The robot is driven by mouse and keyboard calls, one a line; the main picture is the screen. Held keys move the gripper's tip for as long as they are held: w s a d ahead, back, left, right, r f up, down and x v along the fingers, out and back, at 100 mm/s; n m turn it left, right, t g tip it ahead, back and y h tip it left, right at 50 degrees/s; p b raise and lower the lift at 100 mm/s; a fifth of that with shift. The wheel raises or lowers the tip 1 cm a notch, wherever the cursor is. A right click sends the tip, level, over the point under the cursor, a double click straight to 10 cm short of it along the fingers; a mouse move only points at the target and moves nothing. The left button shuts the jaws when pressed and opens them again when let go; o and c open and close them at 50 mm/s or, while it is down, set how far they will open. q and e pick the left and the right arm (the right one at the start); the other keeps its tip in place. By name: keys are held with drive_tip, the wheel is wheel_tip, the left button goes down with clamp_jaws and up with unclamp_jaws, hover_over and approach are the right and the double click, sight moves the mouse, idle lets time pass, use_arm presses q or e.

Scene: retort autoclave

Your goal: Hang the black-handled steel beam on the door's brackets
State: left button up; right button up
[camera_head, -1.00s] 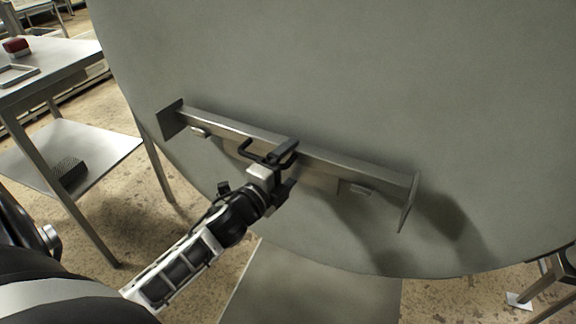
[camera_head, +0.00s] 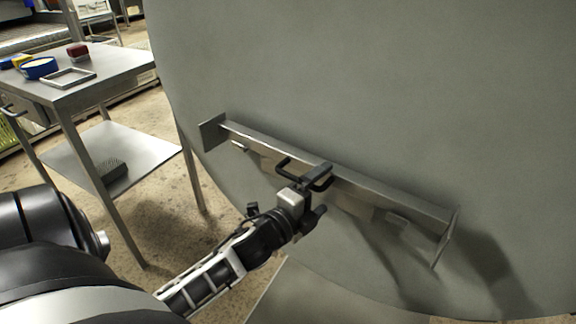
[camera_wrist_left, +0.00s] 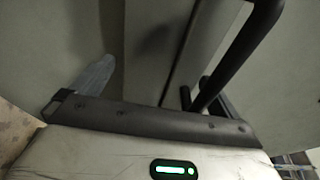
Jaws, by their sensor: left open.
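The steel beam (camera_head: 385,193) lies across the lower part of the big grey round door (camera_head: 390,80), sloping down to the right in the head view. It has a square plate at each end. Small brackets (camera_head: 240,146) show just below it; whether it rests on them I cannot tell. Its black handle (camera_head: 284,166) sticks out at mid-length and also shows in the left wrist view (camera_wrist_left: 245,50). My left gripper (camera_head: 309,182) is open at the handle, with the handle close to the right finger in the wrist view. Contact is unclear. My right gripper is out of view.
A steel table (camera_head: 110,88) stands at the left with a blue-rimmed round container (camera_head: 38,68), a red object (camera_head: 77,52) and a rectangular frame (camera_head: 69,78). Speckled floor shows between table and door.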

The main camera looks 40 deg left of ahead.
use_arm(q)
drive_tip(key=s, duration=1.4)
drive_tip(key=shift+s+a+r, duration=0.15)
drive_tip(key=shift+s+r, duration=0.05)
drive_tip(key=shift+r, duration=0.1)
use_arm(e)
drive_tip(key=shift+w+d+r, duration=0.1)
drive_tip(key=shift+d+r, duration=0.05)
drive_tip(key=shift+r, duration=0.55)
